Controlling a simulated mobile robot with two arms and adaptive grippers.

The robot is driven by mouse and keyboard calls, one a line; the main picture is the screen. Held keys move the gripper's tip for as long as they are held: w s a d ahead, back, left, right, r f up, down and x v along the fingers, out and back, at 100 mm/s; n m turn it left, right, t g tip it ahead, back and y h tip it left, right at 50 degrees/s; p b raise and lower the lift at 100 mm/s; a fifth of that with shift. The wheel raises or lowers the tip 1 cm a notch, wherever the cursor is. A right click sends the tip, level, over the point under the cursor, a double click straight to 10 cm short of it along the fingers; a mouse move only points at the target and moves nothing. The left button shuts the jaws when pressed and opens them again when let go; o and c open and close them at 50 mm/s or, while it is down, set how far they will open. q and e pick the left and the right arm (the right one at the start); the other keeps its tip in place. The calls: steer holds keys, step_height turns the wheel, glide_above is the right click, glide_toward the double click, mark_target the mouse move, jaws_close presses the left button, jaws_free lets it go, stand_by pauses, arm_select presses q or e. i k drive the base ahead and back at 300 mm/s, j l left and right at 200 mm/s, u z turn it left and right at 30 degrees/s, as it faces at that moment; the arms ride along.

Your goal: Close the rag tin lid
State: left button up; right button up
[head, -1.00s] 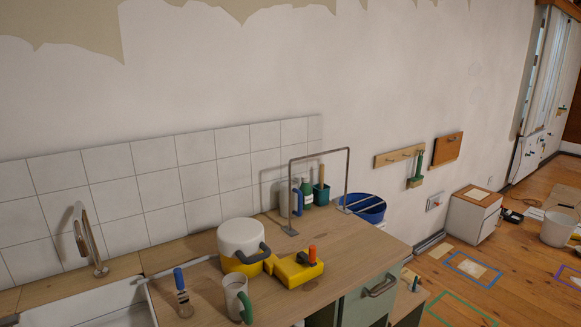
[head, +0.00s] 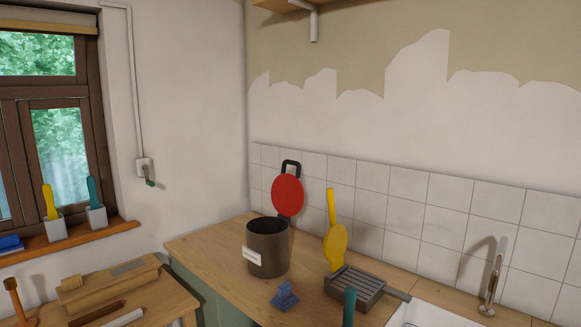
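The rag tin (head: 269,254) is a dark grey-brown cylinder with a white label on its front. It stands upright on the wooden counter near the corner. Its round red lid (head: 288,195) with a black handle on top stands raised behind the tin, attached at the back rim, so the tin is open. I cannot see what lies inside it. Neither of my grippers shows in the head view.
A blue object (head: 285,296) sits in front of the tin. A dark slatted rack (head: 355,288) and a yellow round-headed tool (head: 335,245) are to its right, beside the white sink (head: 430,312). A lower wooden bench (head: 140,312) with tools is at left.

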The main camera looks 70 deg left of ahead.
mark_target(288, 194)
steer(key=u, duration=2.35)
